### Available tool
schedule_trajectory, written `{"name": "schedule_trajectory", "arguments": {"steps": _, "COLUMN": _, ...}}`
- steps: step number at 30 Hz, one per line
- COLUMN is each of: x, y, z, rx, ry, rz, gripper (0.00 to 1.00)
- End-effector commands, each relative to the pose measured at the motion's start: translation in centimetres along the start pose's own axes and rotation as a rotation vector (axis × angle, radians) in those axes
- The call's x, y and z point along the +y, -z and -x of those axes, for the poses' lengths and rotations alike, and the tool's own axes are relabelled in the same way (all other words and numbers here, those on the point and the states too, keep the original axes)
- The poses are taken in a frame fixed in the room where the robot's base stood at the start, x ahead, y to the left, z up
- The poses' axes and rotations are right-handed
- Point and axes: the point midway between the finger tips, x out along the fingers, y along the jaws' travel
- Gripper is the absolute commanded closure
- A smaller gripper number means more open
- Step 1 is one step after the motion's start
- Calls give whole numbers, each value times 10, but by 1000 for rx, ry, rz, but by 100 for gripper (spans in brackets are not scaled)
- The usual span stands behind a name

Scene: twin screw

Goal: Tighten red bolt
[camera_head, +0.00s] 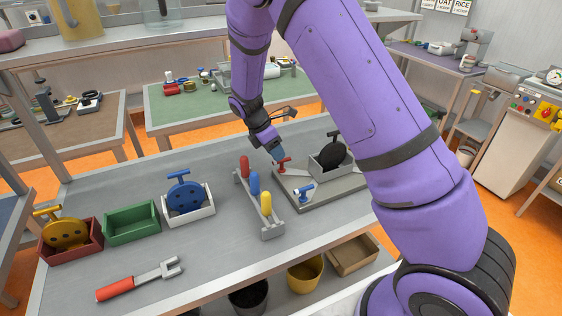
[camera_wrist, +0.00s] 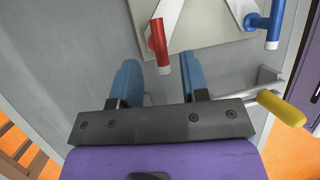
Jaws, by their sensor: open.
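The red bolt (camera_head: 284,161) has a T-shaped head and stands on the grey base plate (camera_head: 335,196), near its far left corner. In the wrist view the red bolt (camera_wrist: 157,42) shows just beyond my fingertips, roughly centred between them. My gripper (camera_head: 277,155) is right by the bolt's head. In the wrist view my gripper (camera_wrist: 160,70) is open, with its two blue fingers apart and nothing between them. A blue bolt (camera_head: 304,193) with a white end is on the same plate, nearer the front; it also shows in the wrist view (camera_wrist: 274,22).
A grey rack (camera_head: 271,228) holding red, blue and yellow handles stands left of the plate. A grey box (camera_head: 326,170) with a black disc sits on the plate. Coloured boxes (camera_head: 131,223) and a red-handled fork tool (camera_head: 115,289) lie farther left. The table between is clear.

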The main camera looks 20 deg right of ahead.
Motion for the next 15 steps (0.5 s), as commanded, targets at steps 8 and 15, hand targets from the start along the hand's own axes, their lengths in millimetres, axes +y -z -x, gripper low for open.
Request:
{"name": "schedule_trajectory", "arguments": {"steps": 8, "x": 0, "y": 0, "z": -37, "rx": 0, "ry": 1, "rz": 0, "gripper": 59}}
{"name": "schedule_trajectory", "arguments": {"steps": 15, "x": 0, "y": 0, "z": -45, "rx": 0, "ry": 0, "rz": -1, "gripper": 59}}
